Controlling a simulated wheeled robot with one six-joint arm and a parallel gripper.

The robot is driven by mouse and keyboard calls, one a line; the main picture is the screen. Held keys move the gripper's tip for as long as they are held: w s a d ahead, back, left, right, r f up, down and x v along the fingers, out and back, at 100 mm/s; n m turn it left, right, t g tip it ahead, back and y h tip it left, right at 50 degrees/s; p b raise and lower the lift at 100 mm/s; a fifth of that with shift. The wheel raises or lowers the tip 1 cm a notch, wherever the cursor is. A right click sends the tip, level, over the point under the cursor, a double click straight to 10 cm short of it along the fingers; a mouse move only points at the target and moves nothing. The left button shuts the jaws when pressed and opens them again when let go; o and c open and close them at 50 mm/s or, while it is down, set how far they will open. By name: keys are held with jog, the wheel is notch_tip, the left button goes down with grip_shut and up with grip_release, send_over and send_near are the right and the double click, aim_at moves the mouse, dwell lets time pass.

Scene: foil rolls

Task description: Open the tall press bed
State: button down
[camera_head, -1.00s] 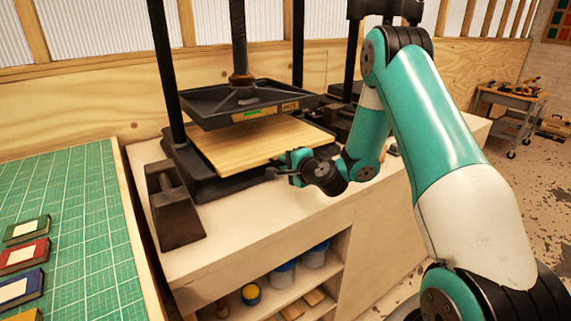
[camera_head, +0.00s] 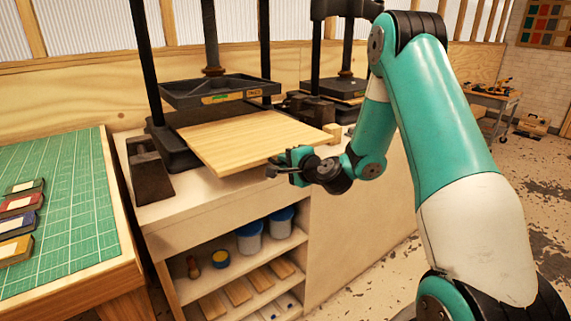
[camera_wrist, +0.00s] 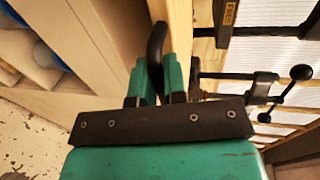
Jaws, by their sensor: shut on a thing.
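The tall press (camera_head: 218,92) has black columns, a screw and a dark plate, and stands on the pale bench. Its bed (camera_head: 245,142), a light wooden board, sticks out well past the dark base toward me, with its rear part under the plate. My gripper (camera_head: 275,171) is at the bed's front edge. In the wrist view my gripper (camera_wrist: 155,84) is shut on the bed's black curved handle (camera_wrist: 156,42), between green fingers. The bed's edge (camera_wrist: 179,25) runs beside it. In the head view the handle is mostly hidden by the fingers.
A second press (camera_head: 335,85) stands behind, to the right. A table with a green mat (camera_head: 85,205) and several books is at left. Tubs (camera_head: 249,237) and boards fill the shelves below. Open floor lies at right.

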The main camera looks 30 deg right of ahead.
jog(key=shift+a+f, duration=0.1)
jog(key=shift+a, duration=0.05)
jog(key=c, duration=1.2)
grip_release()
jog(key=shift+a, duration=0.1)
jog(key=shift+d, duration=0.2)
jog(key=shift+s, duration=0.2)
jog(key=b+v, duration=1.7)
